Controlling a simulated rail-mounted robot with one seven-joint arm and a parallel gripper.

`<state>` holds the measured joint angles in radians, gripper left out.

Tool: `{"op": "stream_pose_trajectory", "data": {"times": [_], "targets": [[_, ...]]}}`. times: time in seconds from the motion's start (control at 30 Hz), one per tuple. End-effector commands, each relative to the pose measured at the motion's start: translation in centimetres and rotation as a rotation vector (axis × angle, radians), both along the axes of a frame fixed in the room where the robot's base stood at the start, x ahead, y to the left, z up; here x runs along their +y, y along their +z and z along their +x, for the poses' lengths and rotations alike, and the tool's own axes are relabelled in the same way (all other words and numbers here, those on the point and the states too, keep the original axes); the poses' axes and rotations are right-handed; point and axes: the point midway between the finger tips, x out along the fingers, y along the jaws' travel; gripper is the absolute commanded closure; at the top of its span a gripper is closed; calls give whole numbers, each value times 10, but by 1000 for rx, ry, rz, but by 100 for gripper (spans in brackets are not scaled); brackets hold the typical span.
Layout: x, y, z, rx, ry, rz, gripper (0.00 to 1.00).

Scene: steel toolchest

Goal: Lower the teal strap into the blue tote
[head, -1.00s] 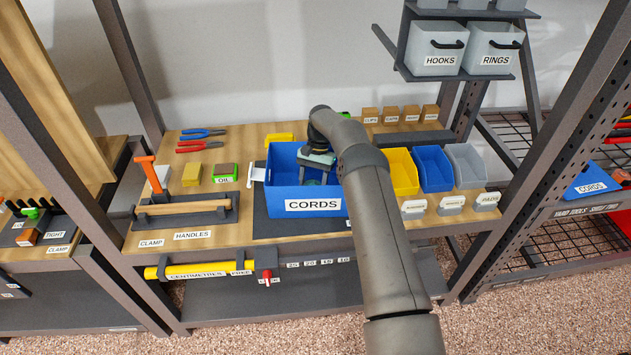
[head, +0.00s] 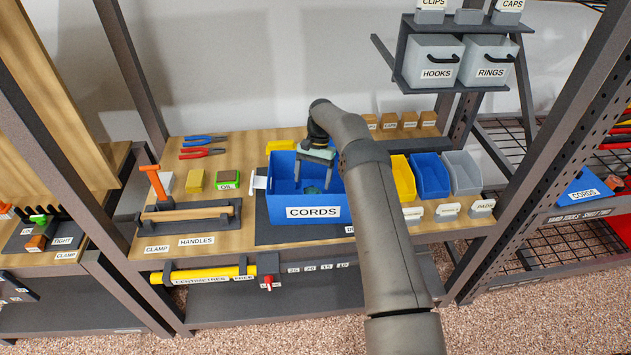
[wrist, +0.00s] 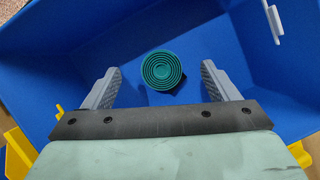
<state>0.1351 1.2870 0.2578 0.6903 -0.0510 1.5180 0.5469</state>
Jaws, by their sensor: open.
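The teal strap (wrist: 162,70) is a round coil and lies on the floor of the blue tote in the wrist view. In the head view my gripper (head: 314,178) is at the tote's opening, pointing down.
Yellow (head: 402,178), blue (head: 431,175) and grey bins (head: 462,172) stand right of the tote. A handle rack (head: 190,213) and an orange-handled clamp (head: 153,182) are at left. Grey HOOKS and RINGS bins (head: 432,60) hang above right.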

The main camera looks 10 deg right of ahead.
Motion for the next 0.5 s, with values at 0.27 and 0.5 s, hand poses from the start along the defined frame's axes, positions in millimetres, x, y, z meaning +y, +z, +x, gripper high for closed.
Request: {"op": "stream_pose_trajectory", "data": {"times": [0.27, 0.5], "targets": [[0, 65, 0, -2, 1, 0, 19], [0, 109, 0, -2, 0, 0, 19]]}}
